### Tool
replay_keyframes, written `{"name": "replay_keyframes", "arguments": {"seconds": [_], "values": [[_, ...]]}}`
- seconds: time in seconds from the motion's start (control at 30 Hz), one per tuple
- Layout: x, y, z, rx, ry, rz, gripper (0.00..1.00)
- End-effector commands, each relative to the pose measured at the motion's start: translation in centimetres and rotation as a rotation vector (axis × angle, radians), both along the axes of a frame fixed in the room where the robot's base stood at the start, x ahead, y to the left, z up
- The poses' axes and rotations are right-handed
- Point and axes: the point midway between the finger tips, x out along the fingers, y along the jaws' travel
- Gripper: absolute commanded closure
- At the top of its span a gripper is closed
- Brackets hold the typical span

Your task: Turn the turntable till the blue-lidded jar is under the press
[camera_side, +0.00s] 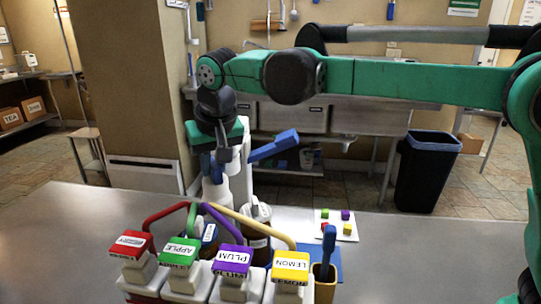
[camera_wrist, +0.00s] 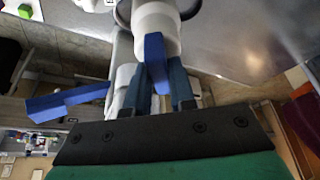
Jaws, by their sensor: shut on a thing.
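My gripper (camera_side: 222,158) points down over the white press-like body (camera_side: 240,178) behind the dispensers. In the wrist view, the fingers of my gripper (camera_wrist: 163,82) close around an upright blue tab (camera_wrist: 154,55) beside a white cylinder (camera_wrist: 158,22). A blue lever (camera_side: 274,146) sticks out to the right of the white body, and it also shows at left in the wrist view (camera_wrist: 65,102). A dark jar (camera_side: 209,236) with some blue on it and a brown jar (camera_side: 258,218) stand below, partly hidden. I cannot make out the turntable or a clear blue lid.
Dispensers with red, green, purple and yellow tops (camera_side: 232,260) line the front, their curved spouts reaching back towards the jars. A white board (camera_side: 336,226) with coloured cubes and a holder with a blue-handled tool (camera_side: 327,250) stand right. The table's right part is clear.

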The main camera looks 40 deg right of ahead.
Motion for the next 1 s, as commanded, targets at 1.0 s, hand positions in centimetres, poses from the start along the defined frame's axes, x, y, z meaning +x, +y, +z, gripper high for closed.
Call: {"name": "replay_keyframes", "arguments": {"seconds": [1.0], "values": [[0.13, 0.22, 0.12, -0.002, -0.004, -0.506, 1.0]]}}
